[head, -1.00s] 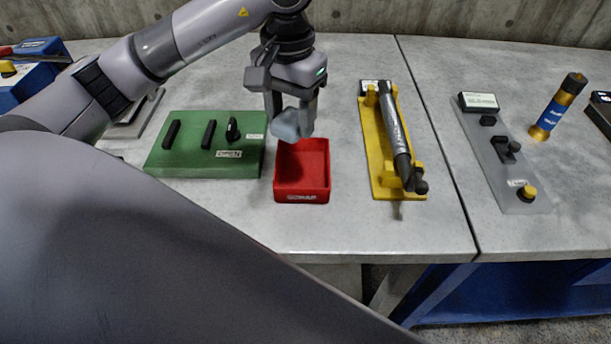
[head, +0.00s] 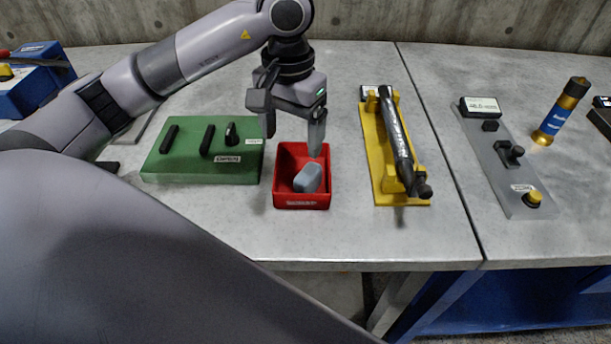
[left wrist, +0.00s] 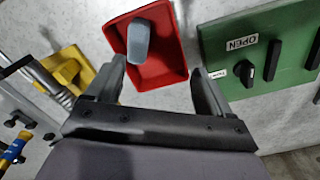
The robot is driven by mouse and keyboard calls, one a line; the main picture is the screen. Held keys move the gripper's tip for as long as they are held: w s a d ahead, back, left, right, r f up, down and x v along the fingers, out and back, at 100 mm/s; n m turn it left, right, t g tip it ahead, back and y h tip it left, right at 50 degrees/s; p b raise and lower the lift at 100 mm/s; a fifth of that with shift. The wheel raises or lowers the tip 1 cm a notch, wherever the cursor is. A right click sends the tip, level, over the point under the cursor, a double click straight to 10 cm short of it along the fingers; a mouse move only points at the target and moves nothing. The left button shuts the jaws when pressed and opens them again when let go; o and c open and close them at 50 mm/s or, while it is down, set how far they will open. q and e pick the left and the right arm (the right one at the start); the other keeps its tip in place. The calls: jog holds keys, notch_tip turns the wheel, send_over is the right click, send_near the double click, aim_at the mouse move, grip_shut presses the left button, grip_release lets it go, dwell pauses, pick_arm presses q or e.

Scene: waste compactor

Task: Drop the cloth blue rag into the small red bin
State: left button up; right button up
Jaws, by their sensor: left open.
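The blue-grey rag (head: 308,178) is a small rounded block inside the small red bin (head: 300,204). It leans at a tilt within the bin, apart from my fingers. My left gripper (head: 293,140) is above the bin with its fingers spread and nothing between them. In the left wrist view the rag (left wrist: 139,44) shows in the red bin (left wrist: 168,70), beyond the open fingers of the left gripper (left wrist: 165,85). My right gripper is not in view.
A green panel (head: 185,172) with black handles lies left of the bin. A yellow holder (head: 378,160) with a dark tool lies to the right. Farther right are a grey panel (head: 500,165) and a blue-gold cylinder (head: 560,112). The table front is clear.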

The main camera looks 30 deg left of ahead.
pick_arm(q)
notch_tip(320, 180, up, 7)
jog(key=shift+p, duration=0.45)
dwell(0.5)
